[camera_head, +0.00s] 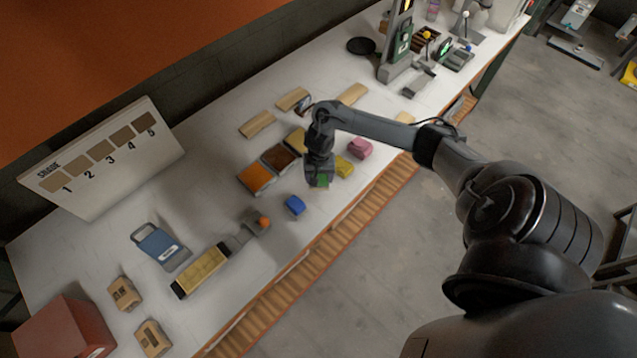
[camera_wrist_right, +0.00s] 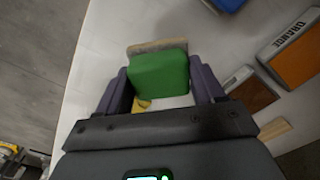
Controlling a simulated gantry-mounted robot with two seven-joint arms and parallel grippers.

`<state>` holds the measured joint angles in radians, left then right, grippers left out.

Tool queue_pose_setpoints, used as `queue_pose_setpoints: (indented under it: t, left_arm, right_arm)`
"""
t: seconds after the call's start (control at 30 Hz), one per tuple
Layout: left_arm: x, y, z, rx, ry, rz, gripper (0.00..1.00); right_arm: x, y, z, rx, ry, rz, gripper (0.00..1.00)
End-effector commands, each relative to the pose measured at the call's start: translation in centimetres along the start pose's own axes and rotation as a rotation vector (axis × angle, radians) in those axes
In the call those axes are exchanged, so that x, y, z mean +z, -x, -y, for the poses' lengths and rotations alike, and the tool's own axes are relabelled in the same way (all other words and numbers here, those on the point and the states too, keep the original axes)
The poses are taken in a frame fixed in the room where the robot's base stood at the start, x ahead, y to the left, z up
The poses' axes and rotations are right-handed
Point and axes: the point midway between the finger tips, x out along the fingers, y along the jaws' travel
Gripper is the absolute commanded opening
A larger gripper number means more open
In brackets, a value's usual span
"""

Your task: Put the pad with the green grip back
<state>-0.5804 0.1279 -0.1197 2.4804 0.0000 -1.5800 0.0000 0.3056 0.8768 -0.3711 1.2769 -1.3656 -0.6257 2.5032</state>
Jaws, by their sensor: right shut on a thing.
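The pad with the green grip (camera_wrist_right: 158,76) is between the two fingers of my right gripper (camera_wrist_right: 160,88), which is shut on it. In the right wrist view its far edge shows a pale grey-tan layer. In the head view only a bit of the green grip (camera_head: 321,181) shows under my right gripper (camera_head: 319,183), over the front part of the table. I cannot tell whether the pad touches the table. A blue pad (camera_head: 294,205) lies to its left, and a yellow pad (camera_head: 344,166) and a pink pad (camera_head: 360,148) to its right. My left gripper is not in view.
Behind the pads are orange (camera_head: 256,178) and brown (camera_head: 279,158) trays; the orange one reads "ORANGE" in the wrist view. Wooden pieces (camera_head: 258,124) lie farther back. A scraper-like tool with an orange knob (camera_head: 263,222) lies left. The table's front edge has a slatted strip (camera_head: 330,241).

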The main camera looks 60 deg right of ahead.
Motion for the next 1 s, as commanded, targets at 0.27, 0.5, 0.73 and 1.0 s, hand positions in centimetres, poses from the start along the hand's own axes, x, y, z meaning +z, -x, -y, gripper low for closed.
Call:
queue_pose_setpoints:
  t: [0.27,0.5,0.73,1.0]
  left_arm:
    - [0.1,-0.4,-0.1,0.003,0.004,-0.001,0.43]
    - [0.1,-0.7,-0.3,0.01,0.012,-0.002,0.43]
    - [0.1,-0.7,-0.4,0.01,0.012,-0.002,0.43]
    - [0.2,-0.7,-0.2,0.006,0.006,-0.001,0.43]
  right_arm:
    - [-0.2,-1.8,0.2,0.001,-0.001,0.002,0.39]
    - [-0.2,-4.1,0.2,0.0,0.0,0.001,0.39]
    - [-0.2,-4.2,0.2,0.0,0.0,0.001,0.39]
    - [-0.2,-4.4,0.2,-0.001,0.0,0.0,0.8]
